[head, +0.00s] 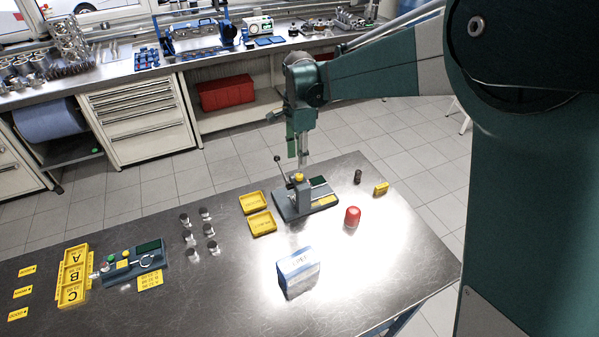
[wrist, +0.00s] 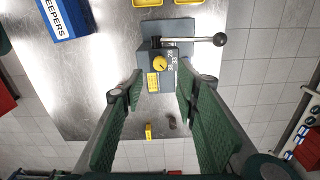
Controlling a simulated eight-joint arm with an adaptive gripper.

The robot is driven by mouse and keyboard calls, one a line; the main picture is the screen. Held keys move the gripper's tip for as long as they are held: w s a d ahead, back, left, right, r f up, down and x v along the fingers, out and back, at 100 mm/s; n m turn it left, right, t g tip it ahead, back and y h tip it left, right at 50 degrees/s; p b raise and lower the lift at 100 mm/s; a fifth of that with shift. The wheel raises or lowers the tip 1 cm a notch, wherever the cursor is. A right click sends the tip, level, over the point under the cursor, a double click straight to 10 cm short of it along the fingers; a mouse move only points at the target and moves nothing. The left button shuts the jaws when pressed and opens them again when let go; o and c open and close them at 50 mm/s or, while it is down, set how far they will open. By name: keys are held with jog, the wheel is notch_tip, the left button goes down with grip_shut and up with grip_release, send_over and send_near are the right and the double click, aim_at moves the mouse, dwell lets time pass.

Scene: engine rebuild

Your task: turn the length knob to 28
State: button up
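The length knob (wrist: 160,63) is a small yellow round knob on a dark grey fixture (wrist: 147,56) in the wrist view. Number marks, one of which reads 28, stand beside the knob on its right. A dark mark shows on the knob, but I cannot tell exactly which number it points at. In the head view the knob (head: 298,177) sits on the fixture (head: 291,209) on the steel table. My gripper (wrist: 160,82) is open and empty, its green fingers spread to either side of the knob. In the head view my gripper (head: 299,158) hangs above the fixture, pointing down.
A lever with a black ball (wrist: 219,40) sticks out from the fixture. Yellow trays (head: 262,223), a red container (head: 352,217), a blue-white box (head: 298,272) and a small dark cylinder (head: 358,177) stand around it. Several metal cylinders (head: 188,237) stand left.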

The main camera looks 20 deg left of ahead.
aim_at(300, 175)
jog(key=shift+f, duration=3.9)
jog(key=c, duration=0.9)
